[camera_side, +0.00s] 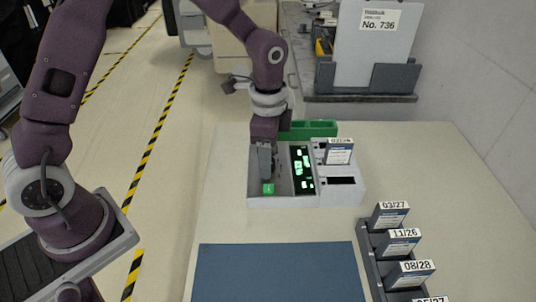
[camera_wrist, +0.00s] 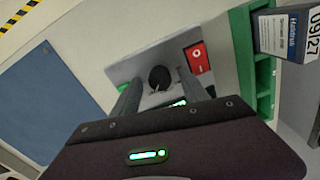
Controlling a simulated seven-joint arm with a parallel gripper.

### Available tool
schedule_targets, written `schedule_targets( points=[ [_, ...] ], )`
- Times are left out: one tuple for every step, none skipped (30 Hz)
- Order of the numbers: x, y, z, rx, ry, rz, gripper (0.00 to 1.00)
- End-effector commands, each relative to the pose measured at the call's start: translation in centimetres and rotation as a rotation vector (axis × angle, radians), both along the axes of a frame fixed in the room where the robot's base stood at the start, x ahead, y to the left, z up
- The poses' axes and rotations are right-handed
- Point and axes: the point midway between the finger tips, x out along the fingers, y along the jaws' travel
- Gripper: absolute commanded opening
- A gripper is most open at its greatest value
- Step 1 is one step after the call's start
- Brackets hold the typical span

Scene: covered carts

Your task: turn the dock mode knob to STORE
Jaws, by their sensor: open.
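The grey dock (camera_side: 256,198) stands on the table in the side view, with a lit dark display panel and a green button on its face. In the wrist view the round black knob (camera_wrist: 160,78) sits on the dock's light face plate (camera_wrist: 128,66). My gripper (camera_wrist: 156,84) is open, with one finger on each side of the knob. I cannot tell whether the fingers touch it. In the side view my gripper (camera_side: 265,163) is low over the left part of the dock and hides the knob. The knob's mode markings cannot be read.
A red rocker switch (camera_wrist: 198,57) is close beside the right finger. A cartridge (camera_side: 339,152) stands in the dock, behind an empty slot. A green bin (camera_side: 312,129) is behind the dock. A rack of dated cartridges (camera_side: 370,262) and a blue mat (camera_side: 278,272) lie in front.

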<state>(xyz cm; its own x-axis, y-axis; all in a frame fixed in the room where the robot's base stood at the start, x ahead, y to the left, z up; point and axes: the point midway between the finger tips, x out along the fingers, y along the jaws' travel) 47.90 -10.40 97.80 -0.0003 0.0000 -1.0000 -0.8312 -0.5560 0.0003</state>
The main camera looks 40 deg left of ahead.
Motion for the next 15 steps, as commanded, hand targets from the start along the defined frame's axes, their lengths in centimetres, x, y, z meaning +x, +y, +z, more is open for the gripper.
schedule_targets(
  points=[
    [-0.01, 0.01, 0.02, 0.0, 0.0, 0.0, 0.52],
    [0.0, 0.0, 0.02, 0.0, 0.0, 0.0, 0.5],
    [-0.01, 0.01, 0.03, 0.0, 0.0, 0.0, 0.42],
    [0.0, 0.01, 0.03, 0.0, 0.0, 0.001, 0.36],
    [0.0, 0.01, 0.04, 0.0, 0.0, 0.001, 0.31],
    [0.0, 0.01, 0.04, 0.0, 0.0, 0.001, 0.23],
    [0.0, 0.01, 0.05, 0.0, 0.0, 0.001, 0.17],
    [0.0, 0.01, 0.05, 0.0, 0.0, 0.001, 0.11],
    [0.0, 0.01, 0.05, 0.0, 0.0, 0.001, 0.03],
    [0.0, 0.01, 0.06, 0.0, 0.0, 0.001, 0.0],
    [0.0, 0.01, 0.06, 0.0, 0.0, 0.001, 0.0],
    [0.01, 0.02, 0.06, 0.001, -0.001, 0.001, 0.0],
    [0.01, 0.02, 0.07, 0.001, -0.001, 0.002, 0.0],
    [0.01, 0.02, 0.07, 0.001, -0.001, 0.003, 0.0],
    [0.01, 0.02, 0.07, 0.001, -0.001, 0.006, 0.0]
  ],
)
